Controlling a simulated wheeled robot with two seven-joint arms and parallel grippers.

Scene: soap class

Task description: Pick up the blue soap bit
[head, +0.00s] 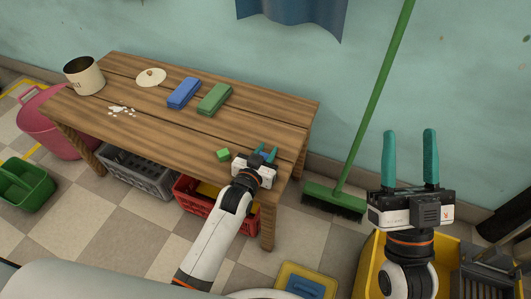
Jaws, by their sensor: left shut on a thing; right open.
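My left gripper (265,151) is at the right end of the wooden table (200,132), low over its top. Its teal fingers are shut on a small blue soap bit (263,157), mostly hidden by the fingers and the gripper body. I cannot tell whether the bit still touches the table. A green soap bit (223,155) lies on the table just left of the gripper. My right gripper (410,135) is open and empty, raised to the right of the table with its fingers pointing up.
A blue block (183,93) and a green block (215,99) lie towards the table's back. A pot (84,76), a lid (151,77) and white crumbs (122,110) are at the left. A green broom (372,105) leans on the wall. Crates stand below.

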